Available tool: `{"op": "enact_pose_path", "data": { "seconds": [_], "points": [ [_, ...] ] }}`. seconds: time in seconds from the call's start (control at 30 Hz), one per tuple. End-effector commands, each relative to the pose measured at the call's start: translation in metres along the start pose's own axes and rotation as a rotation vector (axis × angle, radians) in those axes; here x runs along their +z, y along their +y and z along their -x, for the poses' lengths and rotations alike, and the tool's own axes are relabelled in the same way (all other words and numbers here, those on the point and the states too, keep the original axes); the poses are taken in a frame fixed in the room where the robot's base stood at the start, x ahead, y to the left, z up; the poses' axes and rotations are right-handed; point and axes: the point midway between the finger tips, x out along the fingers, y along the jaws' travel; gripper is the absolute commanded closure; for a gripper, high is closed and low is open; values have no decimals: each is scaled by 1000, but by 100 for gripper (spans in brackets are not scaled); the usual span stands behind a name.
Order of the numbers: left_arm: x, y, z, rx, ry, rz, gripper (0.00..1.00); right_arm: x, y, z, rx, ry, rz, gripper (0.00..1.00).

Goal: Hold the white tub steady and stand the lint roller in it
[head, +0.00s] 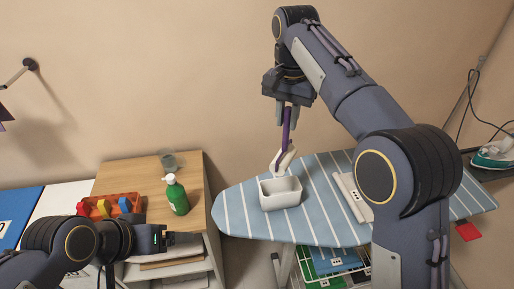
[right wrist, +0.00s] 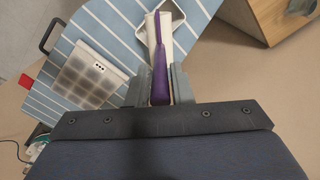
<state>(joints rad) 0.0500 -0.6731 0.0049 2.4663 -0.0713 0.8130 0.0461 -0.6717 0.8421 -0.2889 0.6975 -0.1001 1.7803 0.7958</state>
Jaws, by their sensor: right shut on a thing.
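The white tub (head: 281,201) stands upright on the striped ironing board (head: 235,210), near its left end. My right gripper (head: 286,101) is above the tub, shut on the purple handle of the lint roller (head: 287,128). The roller hangs nearly upright, its white head (head: 283,160) lowest, at the tub's back rim; I cannot tell whether they touch. In the right wrist view the purple handle (right wrist: 160,72) is between the fingers, and the roller hides part of the tub (right wrist: 186,35). My left gripper (head: 182,239) is left of the board, apart from the tub; its jaw gap is unclear.
A pale flat case (head: 350,197) lies on the board right of the tub. A wooden cabinet (head: 150,170) at left bears a green bottle (head: 177,196), a glass (head: 170,160) and an orange tray (head: 138,198) of coloured items. An iron (head: 493,153) is at far right.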

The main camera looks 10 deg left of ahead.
Motion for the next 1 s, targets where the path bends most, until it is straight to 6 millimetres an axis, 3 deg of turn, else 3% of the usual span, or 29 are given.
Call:
{"op": "enact_pose_path", "data": {
  "seconds": [0.13,0.27,0.4,0.5,0.67,0.8,1.0],
  "points": [
    [-60,-31,-15,-152,108,-96,15,0,0,1,-1,1,0,100],
    [-126,-47,-36,-237,238,-250,15,0,0,0,-1,1,0,100],
    [-185,-40,-69,-219,358,-451,15,0,0,0,-1,1,0,100],
    [-212,-24,-100,-138,423,-596,15,0,0,0,-1,1,0,100],
    [-222,16,-157,99,475,-810,15,0,0,0,-1,1,0,100],
    [-197,47,-200,366,463,-941,15,0,0,0,-1,1,0,100],
    [-148,72,-230,680,405,-1031,15,0,0,0,-1,1,0,100]
  ]
}}
